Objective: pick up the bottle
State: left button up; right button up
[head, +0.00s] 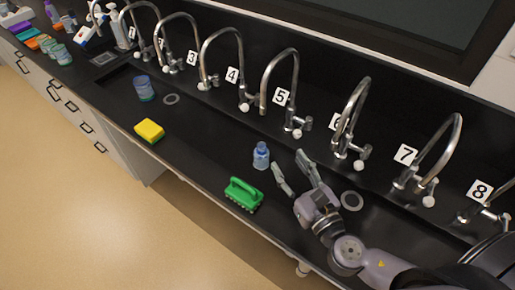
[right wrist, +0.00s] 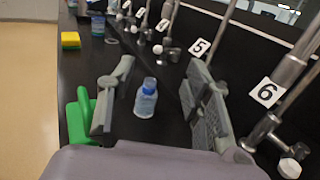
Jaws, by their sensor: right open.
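A small clear bottle with a blue cap (head: 261,156) stands upright on the black counter, below the tap labelled 5. My right gripper (head: 291,172) is open and empty, just to the right of the bottle in the head view. In the right wrist view the bottle (right wrist: 146,98) shows between the two spread fingers of the gripper (right wrist: 158,100), ahead of them and apart from them. My left gripper is not in view.
A green brush (head: 243,194) lies near the counter's front edge, close to the bottle. A yellow sponge (head: 149,131) and a blue-green jar (head: 144,88) are further left. Numbered taps (head: 280,80) line the back. A grey ring (head: 352,200) lies right of my gripper.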

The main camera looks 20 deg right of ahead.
notch_tip(320, 180, down, 5)
jog(key=s+b, duration=0.1)
jog(key=b, duration=0.4)
pick_arm(q)
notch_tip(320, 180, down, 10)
jog(key=b, duration=0.4)
pick_arm(e)
send_near(264, 148)
jog(key=shift+w+a+p, duration=0.3)
jog(key=shift+w+p, duration=0.45)
jog(key=shift+w, duration=1.15)
jog(key=shift+w+a+p, duration=0.3)
jog(key=shift+w+p, duration=0.5)
jog(key=shift+w, duration=1.05)
jog(key=shift+w+a+p, duration=0.3)
jog(key=shift+w+p, duration=0.45)
jog(key=shift+w, duration=1.15)
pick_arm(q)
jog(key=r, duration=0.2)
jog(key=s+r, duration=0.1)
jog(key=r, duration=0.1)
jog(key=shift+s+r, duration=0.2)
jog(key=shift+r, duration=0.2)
pick_arm(e)
jog(key=shift+s, duration=0.1)
jog(key=shift+c, duration=0.5)
grip_shut()
